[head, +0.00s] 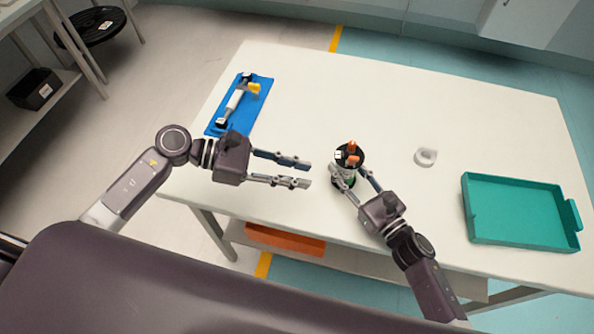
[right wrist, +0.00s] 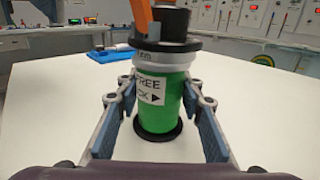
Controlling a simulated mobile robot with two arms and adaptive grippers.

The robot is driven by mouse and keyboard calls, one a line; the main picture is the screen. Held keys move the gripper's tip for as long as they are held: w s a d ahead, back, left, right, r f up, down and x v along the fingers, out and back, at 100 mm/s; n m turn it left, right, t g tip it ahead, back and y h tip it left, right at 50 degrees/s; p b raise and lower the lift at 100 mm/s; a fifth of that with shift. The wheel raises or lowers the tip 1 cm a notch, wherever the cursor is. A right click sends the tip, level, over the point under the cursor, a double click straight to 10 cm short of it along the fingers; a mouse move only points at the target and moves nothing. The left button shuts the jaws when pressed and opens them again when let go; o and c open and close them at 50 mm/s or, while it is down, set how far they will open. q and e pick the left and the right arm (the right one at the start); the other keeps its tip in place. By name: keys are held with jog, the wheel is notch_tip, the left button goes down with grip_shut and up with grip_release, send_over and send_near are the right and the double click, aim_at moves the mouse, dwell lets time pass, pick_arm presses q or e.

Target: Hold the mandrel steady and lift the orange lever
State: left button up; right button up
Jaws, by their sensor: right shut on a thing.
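The mandrel (head: 349,180) stands upright on the table, with a green body (right wrist: 158,105), a black flange and a black base. Its label reads "FREE" and, below, "CK" with an arrow; the rest is cut off. The orange lever (right wrist: 142,15) rises from its top and also shows in the head view (head: 352,146). Another orange part (head: 354,159) sits beside it on the flange. My right gripper (head: 348,172) is shut on the mandrel, one finger on each side. My left gripper (head: 308,174) is open and empty, to the left of the mandrel, fingers pointing toward it.
A blue tray (head: 262,104) at the far left holds a white rod with black ends and a yellow part. A white ring (head: 425,157) lies right of the mandrel. A teal tray (head: 520,236) stands at the right. The back middle of the table is clear.

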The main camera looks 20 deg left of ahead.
jog(key=o, duration=1.4)
jog(key=shift+o, duration=0.2)
jog(key=shift+s+d, duration=0.1)
